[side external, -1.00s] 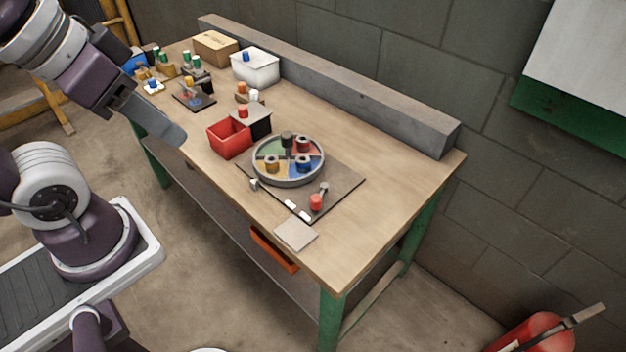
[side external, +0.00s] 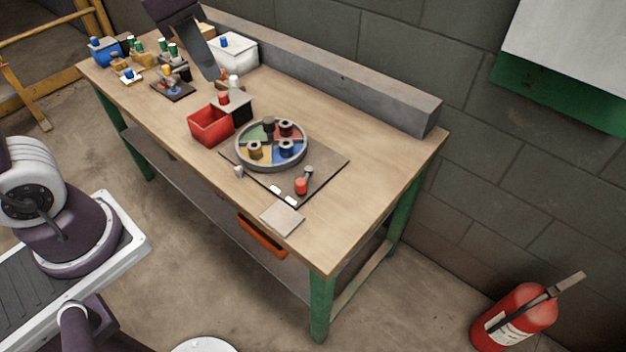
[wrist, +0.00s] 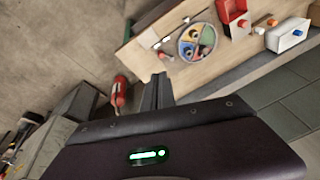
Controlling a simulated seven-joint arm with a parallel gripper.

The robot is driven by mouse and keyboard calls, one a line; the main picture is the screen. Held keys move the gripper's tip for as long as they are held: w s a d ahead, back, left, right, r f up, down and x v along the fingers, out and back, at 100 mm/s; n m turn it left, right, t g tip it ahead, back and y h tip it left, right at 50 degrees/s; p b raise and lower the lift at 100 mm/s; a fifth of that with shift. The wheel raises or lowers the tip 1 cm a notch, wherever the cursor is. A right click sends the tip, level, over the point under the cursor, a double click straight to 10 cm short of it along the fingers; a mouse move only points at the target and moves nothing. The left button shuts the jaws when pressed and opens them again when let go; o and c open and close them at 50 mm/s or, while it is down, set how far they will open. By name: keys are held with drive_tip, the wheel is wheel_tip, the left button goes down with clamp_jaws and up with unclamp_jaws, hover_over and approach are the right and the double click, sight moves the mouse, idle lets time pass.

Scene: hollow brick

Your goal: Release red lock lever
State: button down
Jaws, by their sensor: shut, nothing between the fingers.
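The red lock lever is a small red knob (side external: 301,186) with a grey arm beside it, at the front right of a dark plate (side external: 328,163) on the bench. A round grey tray (side external: 272,167) with coloured sectors and several spools stands on the same plate. My gripper (side external: 215,76) is in the air over the far left part of the bench, well away from the knob. In the wrist view my gripper (wrist: 158,90) shows with its fingers together and nothing held.
A red open bin (side external: 210,127) stands left of the round tray. A white box (side external: 236,52) and a blue bin (side external: 103,52) stand farther back, with small coloured parts nearby. A grey ledge (side external: 340,84) runs along the wall side. The bench's right end is clear.

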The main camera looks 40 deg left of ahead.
drive_tip(key=w+d+f+m+g+y, duration=0.1)
drive_tip(key=w+d+f+m+g, duration=0.15)
drive_tip(key=w+f, duration=0.35)
drive_tip(key=w+d+f+m+g+y, duration=0.1)
drive_tip(key=w+d+f+m, duration=0.25)
drive_tip(key=w, duration=0.55)
drive_tip(key=w+d+f+m+y, duration=0.1)
drive_tip(key=w+d+f+m, duration=0.1)
drive_tip(key=f, duration=0.6)
drive_tip(key=w+d+f+m+g, duration=0.1)
drive_tip(key=d+f, duration=0.3)
drive_tip(key=f, duration=0.5)
drive_tip(key=shift+w+m+y, duration=0.4)
drive_tip(key=shift+m, duration=0.4)
drive_tip(key=shift+f, duration=0.1)
drive_tip(key=x, duration=1)
drive_tip(key=shift+s, duration=0.1)
drive_tip(key=a, duration=0.2)
drive_tip(key=shift+s+a, duration=0.5)
drive_tip(key=shift+a, duration=0.5)
